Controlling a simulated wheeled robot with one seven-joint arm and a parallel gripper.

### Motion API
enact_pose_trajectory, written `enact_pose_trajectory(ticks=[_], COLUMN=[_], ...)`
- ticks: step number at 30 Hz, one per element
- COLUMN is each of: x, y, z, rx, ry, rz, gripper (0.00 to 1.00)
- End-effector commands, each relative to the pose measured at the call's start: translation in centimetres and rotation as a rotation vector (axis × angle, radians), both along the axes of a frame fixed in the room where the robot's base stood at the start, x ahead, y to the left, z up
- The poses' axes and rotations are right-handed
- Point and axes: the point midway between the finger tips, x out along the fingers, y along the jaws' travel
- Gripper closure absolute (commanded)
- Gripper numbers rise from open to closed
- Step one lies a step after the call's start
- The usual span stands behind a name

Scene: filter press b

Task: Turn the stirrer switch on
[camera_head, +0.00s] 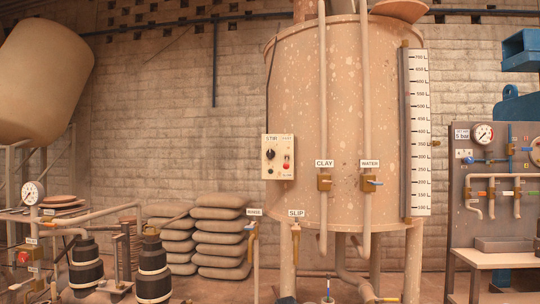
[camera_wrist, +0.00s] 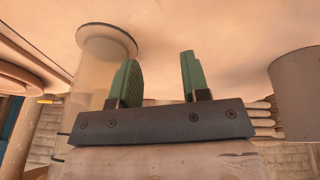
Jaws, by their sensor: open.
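The stirrer switch box (camera_head: 278,157) is a pale panel labelled "STIR" on the left side of the big tank (camera_head: 345,120). It carries a black rotary knob (camera_head: 270,154) at its left and a small red button or lamp (camera_head: 286,166) at its right. The knob's exact setting is too small to tell. My gripper (camera_wrist: 158,80) shows only in the wrist view, with its two green fingers apart and nothing between them. There it is below a broad pale surface, near a pale round leg or pipe (camera_wrist: 100,75). The switch box does not show in the wrist view.
Clay and water pipes with valves, the water valve (camera_head: 367,182) among them, run down the tank front. Stacked sacks (camera_head: 222,235) and dark pumps (camera_head: 153,270) stand to the left. A gauge panel (camera_head: 500,165) with a bench is at the right. Brick wall lies behind.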

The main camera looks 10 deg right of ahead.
Motion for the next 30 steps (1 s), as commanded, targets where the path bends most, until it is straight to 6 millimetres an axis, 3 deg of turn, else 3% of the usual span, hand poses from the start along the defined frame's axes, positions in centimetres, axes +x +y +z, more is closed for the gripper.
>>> enact_pose_trajectory(ticks=[1, 3, 8, 15, 23, 30], x=[2.8, 5.6, 11.6, 19.5, 25.9, 29.7], y=[0.0, -0.1, -0.2, 0.1, 0.8, 1.8], z=[1.8, 4.3, 10.5, 21.7, 35.7, 50.0], rx=[-0.014, -0.033, -0.069, -0.11, -0.135, -0.143], ry=[-0.051, -0.118, -0.272, -0.508, -0.764, -1.0], rz=[-0.007, -0.02, -0.045, -0.076, -0.103, -0.117], gripper=[0.57, 0.57, 0.57, 0.57, 0.57, 0.57])
